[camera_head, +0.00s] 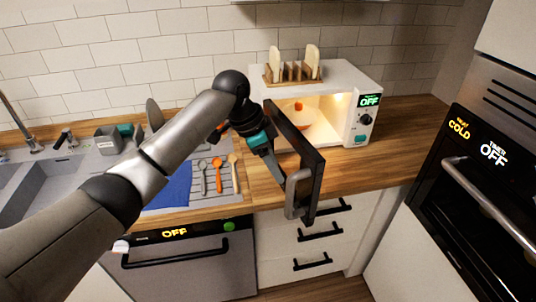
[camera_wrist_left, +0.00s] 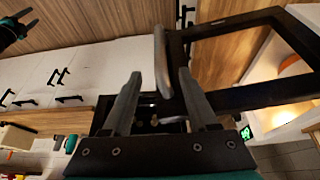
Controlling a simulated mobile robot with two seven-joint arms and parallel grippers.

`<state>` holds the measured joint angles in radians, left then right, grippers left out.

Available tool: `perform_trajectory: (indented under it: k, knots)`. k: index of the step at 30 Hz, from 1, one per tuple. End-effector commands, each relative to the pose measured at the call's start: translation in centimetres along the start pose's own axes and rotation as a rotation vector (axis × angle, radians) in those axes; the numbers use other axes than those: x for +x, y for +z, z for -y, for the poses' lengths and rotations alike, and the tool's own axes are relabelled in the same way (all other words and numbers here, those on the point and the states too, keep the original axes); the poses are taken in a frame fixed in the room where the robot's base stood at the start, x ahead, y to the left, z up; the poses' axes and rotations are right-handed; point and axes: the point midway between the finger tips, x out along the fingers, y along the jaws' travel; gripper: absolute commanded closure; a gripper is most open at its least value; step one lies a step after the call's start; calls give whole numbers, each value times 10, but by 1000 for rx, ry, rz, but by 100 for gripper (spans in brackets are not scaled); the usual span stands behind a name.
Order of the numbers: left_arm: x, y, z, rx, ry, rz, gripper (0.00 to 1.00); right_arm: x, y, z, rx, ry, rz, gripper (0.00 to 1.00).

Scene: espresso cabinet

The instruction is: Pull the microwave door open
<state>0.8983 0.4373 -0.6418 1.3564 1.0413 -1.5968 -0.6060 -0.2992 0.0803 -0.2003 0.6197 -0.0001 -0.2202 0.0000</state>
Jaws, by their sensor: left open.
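The white microwave (camera_head: 345,78) stands on the wooden counter with its door (camera_head: 312,172) swung wide open toward the front. Its lit inside shows, with an orange-and-white item (camera_head: 300,118) in it. The grey door handle (camera_head: 291,203) is on the door's outer side. My left gripper (camera_head: 279,178) is at the handle. In the left wrist view my left gripper (camera_wrist_left: 160,76) is open, its two fingers on either side of the handle (camera_wrist_left: 160,50); contact cannot be told. Part of what looks like my right gripper (camera_wrist_left: 24,22) shows at the upper left corner.
A wooden rack (camera_head: 290,74) with bread slices stands on the microwave. Spoons (camera_head: 218,178) and a blue cloth (camera_head: 172,188) lie left of the door. Drawers (camera_head: 320,236) are below it. The oven (camera_head: 480,190) is at the right; the counter right of the microwave is clear.

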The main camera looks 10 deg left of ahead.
Motion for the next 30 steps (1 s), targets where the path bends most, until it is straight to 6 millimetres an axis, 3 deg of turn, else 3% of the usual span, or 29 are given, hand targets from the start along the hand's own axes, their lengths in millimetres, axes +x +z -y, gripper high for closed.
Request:
perform_trajectory:
  k: [3, 8, 23, 26, 29, 30]
  knots:
    - [-20, 0, 0, 0, -1, -1, 41, 2, 0, 0, 0, 0, 1, 50]
    - [-34, 0, 0, 0, 1, 0, 41, 2, 1, 0, 0, 0, 1, 50]
    - [-37, 0, 0, -1, 2, 0, 41, 3, 1, 0, 0, 0, 1, 50]
    - [-24, 5, 1, -28, 0, -3, 41, 6, 1, 0, 0, 0, 1, 50]
    - [16, 20, 5, -109, -8, -16, 41, 17, 2, 0, 0, 0, 1, 50]
    - [39, 31, 7, -159, -16, -20, 41, 24, 3, 0, 0, 0, 1, 50]
